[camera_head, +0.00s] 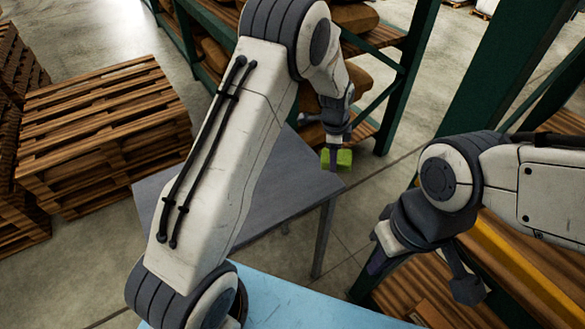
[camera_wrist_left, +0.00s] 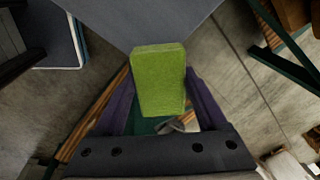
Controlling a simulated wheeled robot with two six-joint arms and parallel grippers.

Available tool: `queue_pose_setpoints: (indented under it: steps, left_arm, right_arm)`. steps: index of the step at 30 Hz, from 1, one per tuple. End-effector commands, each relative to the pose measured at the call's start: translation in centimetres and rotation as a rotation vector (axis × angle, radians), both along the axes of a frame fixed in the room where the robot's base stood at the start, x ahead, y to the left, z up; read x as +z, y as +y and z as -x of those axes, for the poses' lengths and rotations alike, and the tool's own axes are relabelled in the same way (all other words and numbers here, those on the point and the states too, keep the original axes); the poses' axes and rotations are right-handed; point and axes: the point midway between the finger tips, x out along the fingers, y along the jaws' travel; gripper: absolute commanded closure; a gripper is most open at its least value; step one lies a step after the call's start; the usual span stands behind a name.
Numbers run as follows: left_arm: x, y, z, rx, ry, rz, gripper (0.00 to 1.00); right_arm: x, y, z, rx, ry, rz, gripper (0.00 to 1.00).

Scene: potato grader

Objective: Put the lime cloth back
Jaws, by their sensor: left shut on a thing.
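The lime cloth (camera_head: 344,159) is a small folded, block-like piece. My left gripper (camera_head: 334,152) is shut on it and holds it near the right corner of the grey table (camera_head: 270,200). In the left wrist view the lime cloth (camera_wrist_left: 158,82) sits between the two purple fingers, with the grey table top (camera_wrist_left: 140,20) behind it. I cannot tell how high it is above the table. My right gripper (camera_head: 422,277) is open and empty at the lower right, its fingers wide apart.
A light blue surface (camera_head: 290,300) lies at the front. Stacked wooden pallets (camera_head: 100,130) stand at the left. A green-framed rack (camera_head: 405,75) with brown sacks (camera_head: 355,18) is behind the table. My left arm hides part of the table.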

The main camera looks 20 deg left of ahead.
Motion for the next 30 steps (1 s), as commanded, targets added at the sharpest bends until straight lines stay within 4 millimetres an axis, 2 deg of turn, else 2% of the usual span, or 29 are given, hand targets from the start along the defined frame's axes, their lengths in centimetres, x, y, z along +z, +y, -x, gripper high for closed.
queue_pose_setpoints:
  steps: [6,9,21,25,30]
  left_arm:
    - [2.2,2.6,1.8,-0.049,0.119,-0.050,0.70]
    - [2.2,3.8,1.9,-0.054,0.138,-0.057,0.70]
    - [-2.8,11.9,-0.7,-0.052,0.140,-0.056,0.70]
    - [-3.9,13.4,-1.3,-0.055,0.138,-0.056,0.70]
    - [-5.0,14.0,-1.4,-0.057,0.141,-0.056,0.70]
  right_arm:
    - [-0.1,0.0,0.0,0.000,0.000,0.000,1.00]
    - [0.3,0.0,0.0,0.000,0.000,0.000,1.00]
    - [3.7,0.0,0.0,-0.002,0.000,0.000,1.00]
    - [4.1,0.0,0.0,-0.002,0.000,0.000,1.00]
    - [4.6,0.0,0.0,-0.002,0.000,0.000,1.00]
